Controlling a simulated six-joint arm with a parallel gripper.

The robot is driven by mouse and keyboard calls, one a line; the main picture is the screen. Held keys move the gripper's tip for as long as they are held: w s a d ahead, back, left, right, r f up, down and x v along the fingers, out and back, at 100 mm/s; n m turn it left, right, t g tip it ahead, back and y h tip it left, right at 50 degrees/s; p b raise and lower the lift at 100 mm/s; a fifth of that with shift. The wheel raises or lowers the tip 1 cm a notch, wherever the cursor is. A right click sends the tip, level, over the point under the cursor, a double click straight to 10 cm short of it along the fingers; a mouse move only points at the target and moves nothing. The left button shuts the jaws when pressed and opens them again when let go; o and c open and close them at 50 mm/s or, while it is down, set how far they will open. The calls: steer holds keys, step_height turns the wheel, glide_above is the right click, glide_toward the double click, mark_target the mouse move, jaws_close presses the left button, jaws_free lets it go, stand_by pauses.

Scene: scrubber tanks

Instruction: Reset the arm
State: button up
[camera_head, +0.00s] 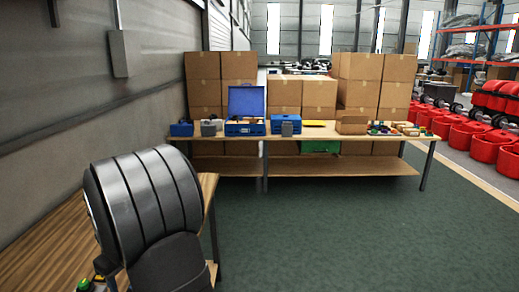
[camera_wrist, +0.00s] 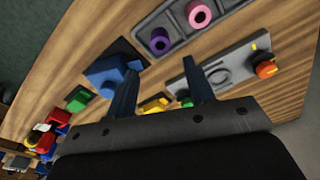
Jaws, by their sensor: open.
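My gripper (camera_wrist: 160,68) shows in the wrist view with its two dark fingers apart and nothing between the tips. It hangs over a wooden bench top (camera_wrist: 150,85) that appears tilted in the picture. A blue block-like part (camera_wrist: 106,70) lies just left of the left finger. A grey plate (camera_wrist: 225,75) with an orange-red knob (camera_wrist: 265,69) lies to the right of the right finger. Small yellow (camera_wrist: 154,105) and green parts show between and behind the fingers. In the head view the gripper itself cannot be seen.
A grey tray (camera_wrist: 172,22) holds a purple and a pink ring. Red, blue and yellow parts (camera_wrist: 45,140) cluster at lower left. In the head view, a far table (camera_head: 340,130) bears blue boxes, with cartons (camera_head: 375,80) behind. Green floor (camera_head: 300,230) is clear.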

steer(key=f, duration=0.5)
steer(key=a+f, duration=0.1)
steer(key=f, duration=0.2)
steer(key=shift+w+f, duration=0.1)
steer(key=shift+f, duration=0.25)
steer(key=shift+w+r, duration=0.1)
steer(key=shift+r, duration=0.2)
step_height(320, 180, up, 3)
steer(key=shift+r, duration=0.2)
steer(key=w+d+r, duration=0.2)
steer(key=d+r, duration=0.5)
steer(key=d, duration=0.5)
steer(key=s+a+r+n, duration=0.1)
steer(key=a+r+n, duration=0.1)
steer(key=a, duration=0.6)
steer(key=s+a+r+n, duration=0.1)
steer(key=a+r+n, duration=0.1)
steer(key=a, duration=0.7)
steer(key=shift+r+g, duration=0.3)
steer(key=shift+r, duration=0.3)
steer(key=shift+s+r, duration=0.1)
